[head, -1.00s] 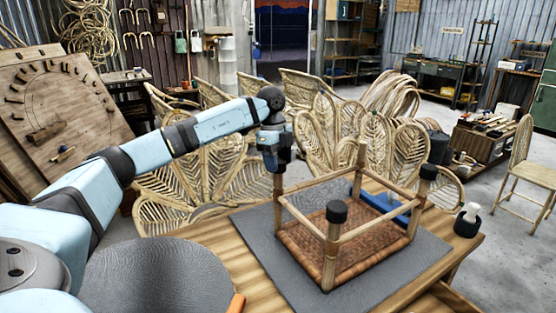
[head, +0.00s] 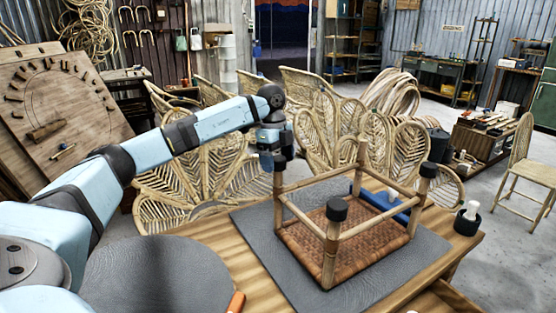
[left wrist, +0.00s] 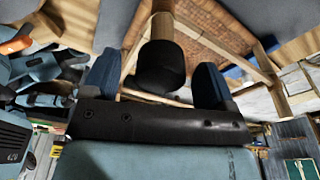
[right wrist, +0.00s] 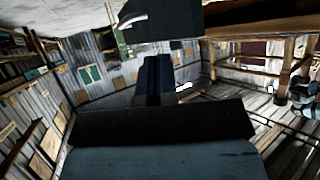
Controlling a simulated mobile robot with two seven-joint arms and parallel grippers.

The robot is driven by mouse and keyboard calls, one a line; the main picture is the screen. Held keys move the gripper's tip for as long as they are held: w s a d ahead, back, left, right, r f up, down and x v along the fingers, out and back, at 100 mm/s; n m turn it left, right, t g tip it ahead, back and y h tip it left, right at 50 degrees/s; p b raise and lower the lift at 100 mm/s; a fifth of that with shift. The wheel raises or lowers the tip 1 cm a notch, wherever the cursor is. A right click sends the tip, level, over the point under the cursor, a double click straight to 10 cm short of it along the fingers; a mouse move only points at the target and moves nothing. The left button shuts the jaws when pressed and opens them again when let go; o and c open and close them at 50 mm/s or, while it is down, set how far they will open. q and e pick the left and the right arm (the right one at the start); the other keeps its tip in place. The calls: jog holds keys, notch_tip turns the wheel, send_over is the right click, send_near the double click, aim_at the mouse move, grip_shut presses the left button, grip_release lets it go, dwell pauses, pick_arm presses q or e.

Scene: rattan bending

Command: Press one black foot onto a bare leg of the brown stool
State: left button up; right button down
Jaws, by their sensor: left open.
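The brown stool lies upside down, its woven seat (head: 335,232) on a grey mat and its legs up. The front leg has a black foot (head: 336,209), and the right leg has another (head: 428,169). The back leg (head: 361,152) is bare at its top. My left gripper (head: 274,160) is at the top of the left leg (head: 278,195). In the left wrist view a black foot (left wrist: 160,66) sits on that leg, between the open blue-padded fingers, with gaps on both sides. My right gripper (right wrist: 153,80) is shut with nothing visible in it, away from the stool.
The grey mat (head: 275,262) lies on a wooden table (head: 225,238). A blue object (head: 386,204) is behind the stool. A dark cup with a white-topped item (head: 467,221) stands at the table's right edge. An orange handle (head: 236,303) lies at the front. Rattan chairs stand behind.

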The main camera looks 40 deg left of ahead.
pick_arm(q)
notch_tip(320, 180, up, 14)
jog(key=a+p, duration=0.2)
jog(key=shift+f, duration=0.25)
